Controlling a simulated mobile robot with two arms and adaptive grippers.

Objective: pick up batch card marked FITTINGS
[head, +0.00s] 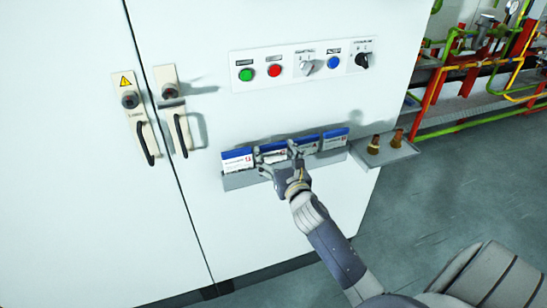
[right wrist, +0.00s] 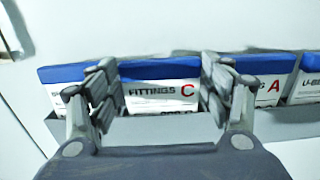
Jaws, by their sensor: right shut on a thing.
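The batch card marked FITTINGS (right wrist: 150,102) has a blue top band, a white face and a red C. It stands upright in the grey rack (right wrist: 165,130), its lower part hidden behind the rack's front lip. My right gripper (right wrist: 160,85) is shut on its left and right edges. In the head view my right gripper (head: 279,156) is at the rack on the cabinet front and partly covers the card (head: 273,157). My left gripper is not in view.
Other blue-topped cards stand close on both sides: one at the left (head: 238,162), one marked A (right wrist: 268,85) and a U-B card (right wrist: 308,85). A control panel (head: 290,83) is above. Door handles (head: 180,133) are at the left, a small shelf with brass-coloured parts (head: 400,151) at the right.

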